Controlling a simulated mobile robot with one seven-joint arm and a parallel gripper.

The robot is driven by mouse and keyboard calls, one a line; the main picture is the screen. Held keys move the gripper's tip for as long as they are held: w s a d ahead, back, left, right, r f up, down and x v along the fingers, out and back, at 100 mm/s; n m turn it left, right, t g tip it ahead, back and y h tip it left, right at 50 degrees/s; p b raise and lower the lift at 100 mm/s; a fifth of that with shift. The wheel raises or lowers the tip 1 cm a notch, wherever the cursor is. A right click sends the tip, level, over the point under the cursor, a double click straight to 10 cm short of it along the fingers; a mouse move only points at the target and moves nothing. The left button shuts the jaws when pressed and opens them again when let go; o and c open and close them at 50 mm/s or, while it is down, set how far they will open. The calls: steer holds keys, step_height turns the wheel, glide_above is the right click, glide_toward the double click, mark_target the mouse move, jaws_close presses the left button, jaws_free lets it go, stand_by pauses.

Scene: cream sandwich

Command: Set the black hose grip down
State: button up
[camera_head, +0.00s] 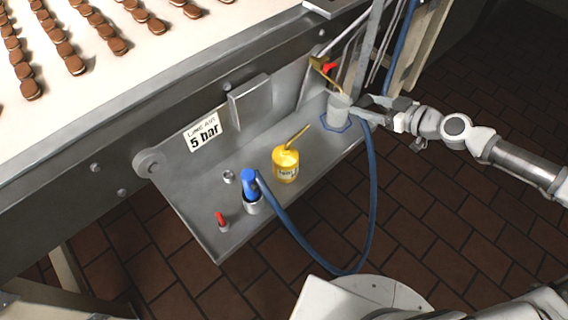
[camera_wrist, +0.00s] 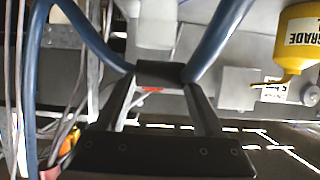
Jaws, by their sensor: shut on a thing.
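The black hose grip (camera_wrist: 160,72) lies across between the fingertips of my gripper (camera_wrist: 162,88) in the wrist view. The blue hose (camera_wrist: 212,40) runs off both ends of the grip. In the head view my gripper (camera_head: 358,106) is at the right end of the metal shelf (camera_head: 225,185), beside a pale grey cylinder (camera_head: 340,110). The hose (camera_head: 371,190) hangs from there in a loop below the shelf edge and rises to a blue-topped fitting (camera_head: 249,183). The grip itself is too small and covered to make out in the head view.
A yellow oil can (camera_head: 286,165) stands mid-shelf, with a small red-topped item (camera_head: 222,220) near the front left corner. A blue outline (camera_head: 336,125) surrounds the cylinder's base. Cables and a red-and-yellow part (camera_head: 328,68) hang behind. The conveyor (camera_head: 150,70) carries rows of cookies.

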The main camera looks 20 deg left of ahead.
steer(key=b, duration=0.3)
glide_above(320, 149)
step_height(320, 149, down, 7)
steer(key=shift+f, duration=0.1)
step_height(320, 149, down, 4)
steer(key=shift+r+b, duration=0.1)
steer(key=shift+b, duration=0.4)
steer(key=o, duration=1.4)
